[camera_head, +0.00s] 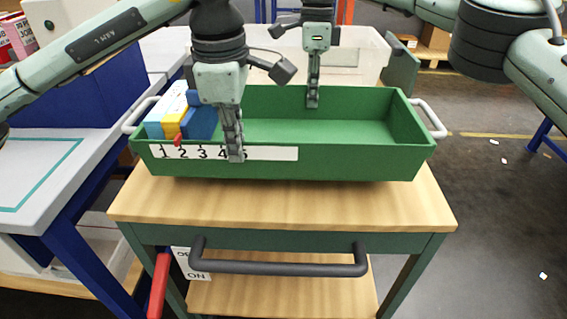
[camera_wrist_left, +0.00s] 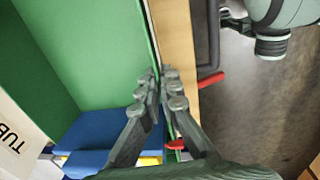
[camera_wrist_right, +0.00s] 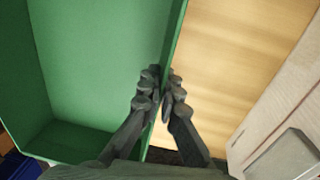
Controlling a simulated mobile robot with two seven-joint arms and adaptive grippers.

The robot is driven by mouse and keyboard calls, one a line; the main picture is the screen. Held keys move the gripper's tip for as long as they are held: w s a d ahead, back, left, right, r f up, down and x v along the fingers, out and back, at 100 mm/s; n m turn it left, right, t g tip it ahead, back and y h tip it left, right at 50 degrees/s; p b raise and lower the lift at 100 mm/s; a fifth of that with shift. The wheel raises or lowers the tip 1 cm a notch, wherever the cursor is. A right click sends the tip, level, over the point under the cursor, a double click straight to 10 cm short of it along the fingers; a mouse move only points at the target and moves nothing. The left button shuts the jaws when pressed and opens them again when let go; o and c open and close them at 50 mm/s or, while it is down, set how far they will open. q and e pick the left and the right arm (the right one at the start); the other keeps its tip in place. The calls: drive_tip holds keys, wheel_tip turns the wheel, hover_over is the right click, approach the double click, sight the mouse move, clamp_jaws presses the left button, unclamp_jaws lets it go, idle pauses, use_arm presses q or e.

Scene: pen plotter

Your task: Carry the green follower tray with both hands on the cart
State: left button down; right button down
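The green follower tray (camera_head: 330,164) is over the wooden cart top (camera_head: 290,205); I cannot tell whether it rests there or hangs slightly above. It has white end handles, a numbered white strip and a red pointer (camera_head: 178,140) on its front wall. White, yellow and blue boxes (camera_head: 203,122) stand at its left end. My left gripper (camera_head: 234,148) is shut on the front wall, one finger on each side; the left wrist view shows this wall between the fingers (camera_wrist_left: 160,95). My right gripper (camera_head: 313,98) is shut on the back wall, which also shows between its fingers (camera_wrist_right: 160,95).
The cart has a dark front handle (camera_head: 280,268) and a red lever (camera_head: 159,285). A white-topped bench with a blue frame (camera_head: 75,240) stands close on the left. A translucent bin (camera_head: 350,55) is behind the tray.

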sight(311, 112)
use_arm(q)
drive_tip(key=shift+f, duration=0.15)
use_arm(e)
drive_tip(key=shift+f, duration=0.1)
